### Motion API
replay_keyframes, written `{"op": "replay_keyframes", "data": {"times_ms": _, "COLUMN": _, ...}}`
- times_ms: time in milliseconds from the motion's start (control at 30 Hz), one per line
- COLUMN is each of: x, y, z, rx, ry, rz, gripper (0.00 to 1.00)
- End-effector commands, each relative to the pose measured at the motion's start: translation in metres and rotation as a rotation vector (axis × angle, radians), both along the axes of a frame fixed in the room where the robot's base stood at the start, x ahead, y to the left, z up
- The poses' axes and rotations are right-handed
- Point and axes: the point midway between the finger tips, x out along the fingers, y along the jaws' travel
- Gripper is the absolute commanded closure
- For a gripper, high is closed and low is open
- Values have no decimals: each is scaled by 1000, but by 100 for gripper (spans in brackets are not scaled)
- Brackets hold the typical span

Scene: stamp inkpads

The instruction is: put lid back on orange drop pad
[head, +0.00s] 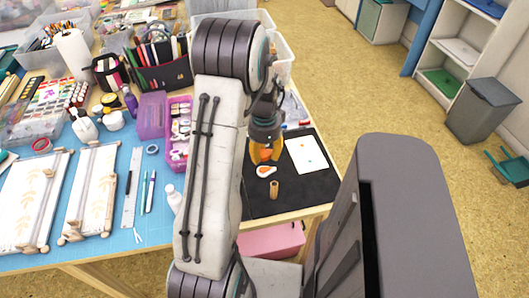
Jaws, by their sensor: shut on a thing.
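My gripper (265,153) points down over the black mat at the table's right end. It is shut on a small orange thing, which looks like the lid; the fingers hide most of it. The orange drop pad (266,171) lies on the mat just in front of the gripper, a small white drop shape with orange in it. I see no lid on it. The held thing looks close above and behind the pad; the exact gap cannot be told.
A brown cylinder (274,190) stands on the black mat (300,190) near the front edge. A white card (307,153) lies to the right. A pink box (180,140) and a white bottle (173,198) are left of my arm. Clear containers stand behind.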

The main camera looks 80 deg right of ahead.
Motion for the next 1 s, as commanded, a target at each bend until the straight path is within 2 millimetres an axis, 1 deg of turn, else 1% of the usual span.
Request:
{"op": "replay_keyframes", "data": {"times_ms": 200, "x": 0, "y": 0, "z": -1, "rx": -4, "ry": 1, "rz": -12, "gripper": 72}}
{"op": "replay_keyframes", "data": {"times_ms": 367, "x": 0, "y": 0, "z": -7, "rx": -2, "ry": 0, "rz": -12, "gripper": 72}}
{"op": "replay_keyframes", "data": {"times_ms": 1000, "x": 0, "y": 0, "z": -51, "rx": -2, "ry": 0, "rz": -11, "gripper": 72}}
